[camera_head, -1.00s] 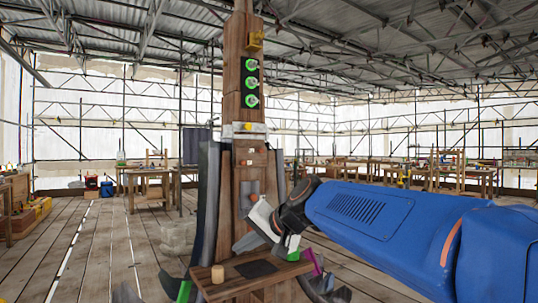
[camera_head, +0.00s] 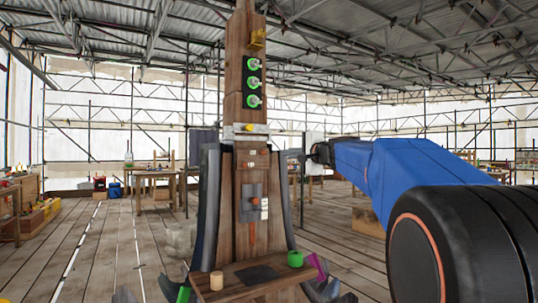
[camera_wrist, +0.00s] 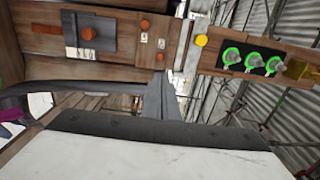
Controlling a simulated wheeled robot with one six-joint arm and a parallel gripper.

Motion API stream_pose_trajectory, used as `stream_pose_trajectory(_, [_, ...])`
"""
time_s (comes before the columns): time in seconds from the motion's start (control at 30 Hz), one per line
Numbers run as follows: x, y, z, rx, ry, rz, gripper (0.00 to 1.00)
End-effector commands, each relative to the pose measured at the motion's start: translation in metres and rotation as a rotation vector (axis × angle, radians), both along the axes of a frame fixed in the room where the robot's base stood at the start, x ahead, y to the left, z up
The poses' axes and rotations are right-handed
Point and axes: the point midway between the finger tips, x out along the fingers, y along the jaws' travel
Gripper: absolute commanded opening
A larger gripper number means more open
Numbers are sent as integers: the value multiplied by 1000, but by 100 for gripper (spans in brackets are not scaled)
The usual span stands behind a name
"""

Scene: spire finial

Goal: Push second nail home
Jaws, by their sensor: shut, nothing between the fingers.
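The wooden spire (camera_head: 229,190) stands upright in the middle of the head view. I cannot tell for sure which is the second nail or how far either stands out. My gripper (camera_wrist: 168,86) is shut and empty, with its tip close to the tan head in that picture; contact cannot be judged. In the head view my gripper (camera_head: 292,154) is just right of the spire, partly unclear against the background.
A grey plate (camera_head: 246,190) with an orange knob sits lower on the spire. Above are a metal collar (camera_head: 238,133), green-ringed bolts (camera_head: 253,82) and a yellow bracket (camera_head: 258,38).

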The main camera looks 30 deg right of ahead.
Motion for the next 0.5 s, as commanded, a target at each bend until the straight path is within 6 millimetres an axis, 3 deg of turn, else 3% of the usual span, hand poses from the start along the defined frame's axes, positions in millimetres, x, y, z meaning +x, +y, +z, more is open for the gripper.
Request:
stream_pose_trajectory(0.27, [6, 1, 0, -1, 1, 2, 0])
stream_pose_trajectory(0.5, [41, 3, -1, 0, 2, 4, 0])
